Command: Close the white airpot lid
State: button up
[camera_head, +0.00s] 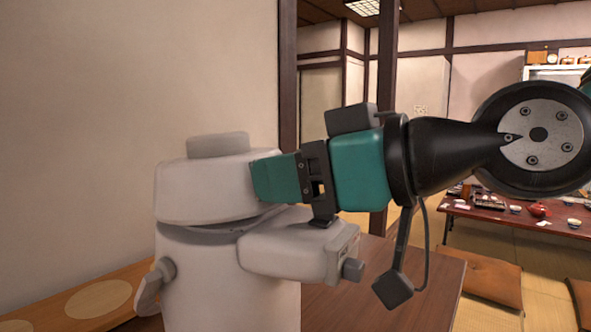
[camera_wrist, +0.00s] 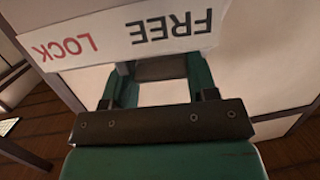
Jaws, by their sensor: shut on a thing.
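The white airpot (camera_head: 228,275) stands upright at the left of the head view, with a spout block at its right and a handle at its left. Its white lid (camera_head: 205,190) sits on top with a knob-like raised part. A thin dark gap shows under the lid's rim, so I cannot tell if it is fully down. My gripper (camera_head: 265,180) reaches in from the right and is shut on the lid's right edge. In the wrist view, the green fingers meet a white strip (camera_wrist: 120,38) of the lid marked FREE and LOCK, upside down. The fingertips' contact is partly hidden.
The airpot stands by a brown wooden table (camera_head: 400,275). A wooden bench with a round mat (camera_head: 98,299) is at the lower left. A low red table (camera_head: 510,212) with dishes and floor cushions (camera_head: 487,283) are behind at the right. A plain wall fills the left.

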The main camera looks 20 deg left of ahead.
jog(key=shift+f, duration=0.2)
jog(key=o, duration=1.3)
jog(key=shift+r, duration=0.2)
jog(key=shift+d, duration=0.3)
jog(key=v, duration=1.6)
jog(key=shift+d+r+p, duration=0.15)
jog(key=shift+d+p, duration=0.15)
jog(key=shift+d, duration=0.05)
jog(key=shift+s, duration=0.1)
